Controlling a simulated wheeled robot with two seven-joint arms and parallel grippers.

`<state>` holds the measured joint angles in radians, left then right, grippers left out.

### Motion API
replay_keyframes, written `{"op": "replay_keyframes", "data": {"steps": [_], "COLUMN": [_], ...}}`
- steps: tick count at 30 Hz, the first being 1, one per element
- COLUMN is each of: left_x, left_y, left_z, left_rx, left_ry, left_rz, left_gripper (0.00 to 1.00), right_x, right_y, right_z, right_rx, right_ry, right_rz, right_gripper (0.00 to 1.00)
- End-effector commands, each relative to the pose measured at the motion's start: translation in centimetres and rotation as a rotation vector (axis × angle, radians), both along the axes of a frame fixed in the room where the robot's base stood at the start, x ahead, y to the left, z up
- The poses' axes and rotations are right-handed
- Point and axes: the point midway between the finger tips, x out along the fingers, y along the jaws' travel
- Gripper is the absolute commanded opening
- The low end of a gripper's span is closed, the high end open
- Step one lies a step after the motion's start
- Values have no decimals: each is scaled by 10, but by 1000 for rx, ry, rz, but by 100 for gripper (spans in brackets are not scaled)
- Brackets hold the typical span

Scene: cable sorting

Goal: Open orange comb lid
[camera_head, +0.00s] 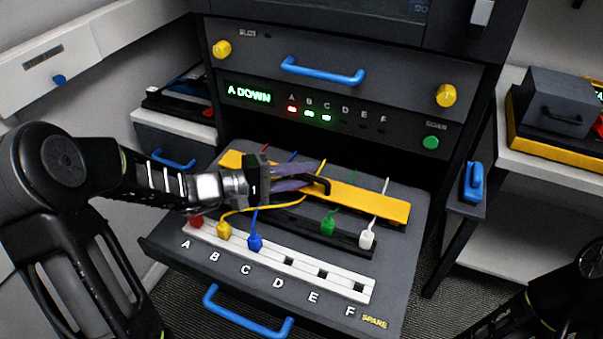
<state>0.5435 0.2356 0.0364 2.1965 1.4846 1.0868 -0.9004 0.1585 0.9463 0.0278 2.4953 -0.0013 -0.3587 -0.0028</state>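The orange comb lid (375,202) is a long flat bar lying across the pull-out shelf, behind the white socket strip. It looks down flat over the cables. My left gripper (318,184) reaches in from the left over the lid's middle, and its fingers hide part of the lid. Its fingertips are at or just above the lid. I cannot tell whether they touch it or how far apart they are. Part of my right arm (565,295) shows at the lower right; its gripper is out of view.
Red (196,221), yellow (224,229) and blue (255,242) plugs sit at A, B and C of the strip (305,261). Green (328,226) and white (367,239) plugs sit at a black rail behind. The panel (252,94) above reads "A DOWN". A blue handle (245,318) fronts the shelf.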

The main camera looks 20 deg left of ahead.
Motion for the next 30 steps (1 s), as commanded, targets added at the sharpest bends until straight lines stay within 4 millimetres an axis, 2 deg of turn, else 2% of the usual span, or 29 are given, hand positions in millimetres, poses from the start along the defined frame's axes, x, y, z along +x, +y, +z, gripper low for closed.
{"op": "replay_keyframes", "data": {"steps": [4,12,30], "left_x": [0,0,0], "left_y": [0,0,0], "left_z": [0,0,2], "left_rx": [0,0,2], "left_ry": [0,0,15], "left_rz": [0,0,0], "left_gripper": [22,0,0], "right_x": [0,0,0], "right_y": [0,0,0], "right_z": [0,0,4], "right_rx": [0,0,0], "right_ry": [0,0,0], "right_rz": [0,0,0], "right_gripper": [36,36,36]}}
